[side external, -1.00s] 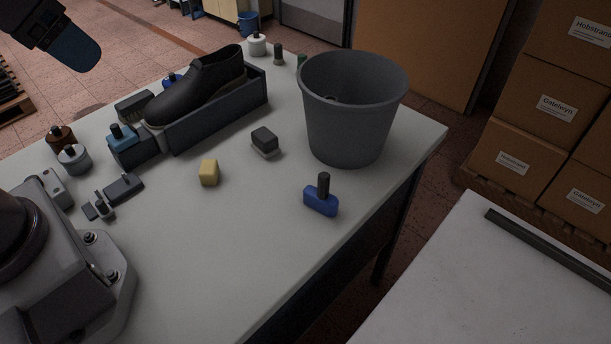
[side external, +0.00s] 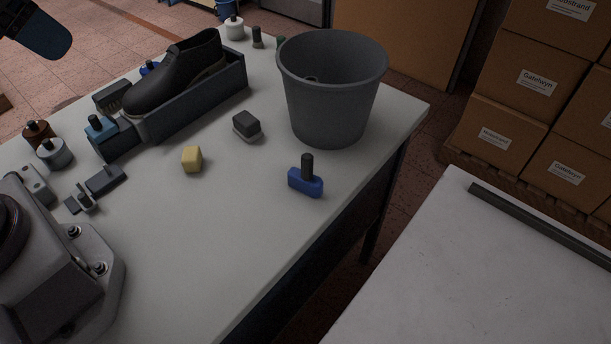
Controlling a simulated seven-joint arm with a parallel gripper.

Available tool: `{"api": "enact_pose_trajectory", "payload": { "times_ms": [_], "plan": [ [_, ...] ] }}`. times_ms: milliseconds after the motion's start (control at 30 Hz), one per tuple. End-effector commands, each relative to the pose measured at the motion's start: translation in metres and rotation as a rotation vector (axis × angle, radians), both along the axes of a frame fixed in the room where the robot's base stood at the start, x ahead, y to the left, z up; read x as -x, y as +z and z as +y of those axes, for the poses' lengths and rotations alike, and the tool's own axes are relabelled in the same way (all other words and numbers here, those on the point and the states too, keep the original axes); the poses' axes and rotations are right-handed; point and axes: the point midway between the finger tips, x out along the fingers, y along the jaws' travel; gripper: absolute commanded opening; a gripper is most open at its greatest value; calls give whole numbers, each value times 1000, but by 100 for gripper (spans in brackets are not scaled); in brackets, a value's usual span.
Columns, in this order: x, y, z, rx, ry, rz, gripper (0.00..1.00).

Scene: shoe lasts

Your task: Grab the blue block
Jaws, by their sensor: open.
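The blue block (side external: 296,181) lies on the worktable at the right, near the table's right edge. A dark upright peg (side external: 307,166) stands on its top. My gripper (side external: 40,32) shows only in part at the top left corner, as a dark body with a rounded blue-grey finger. It is open, high up and far to the left of the blue block, with nothing seen in it. The rest of it is cut off by the frame.
A grey bucket (side external: 331,108) stands just behind the blue block. A yellow block (side external: 192,159) and a dark block (side external: 246,124) lie to its left. A black shoe (side external: 178,75) rests in a long grey tray (side external: 203,107). The tabletop in front of the blue block is clear.

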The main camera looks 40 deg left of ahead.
Motion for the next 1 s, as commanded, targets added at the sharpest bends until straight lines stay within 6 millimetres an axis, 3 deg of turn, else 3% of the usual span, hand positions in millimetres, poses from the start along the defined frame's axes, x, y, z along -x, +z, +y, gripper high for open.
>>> {"api": "enact_pose_trajectory", "payload": {
  "times_ms": [133, 267, 400, 600, 800, 1000],
  "plan": [
    [-24, -9, 0, 4, 62, -16, 52],
    [-67, -31, -2, 36, 161, -58, 52],
    [-113, -64, -12, 126, 254, -116, 52],
    [-162, -123, -39, 355, 367, -164, 52],
    [-186, -184, -78, 692, 502, -147, 52],
    [-187, -233, -120, 1111, 691, -64, 52]
  ]
}}
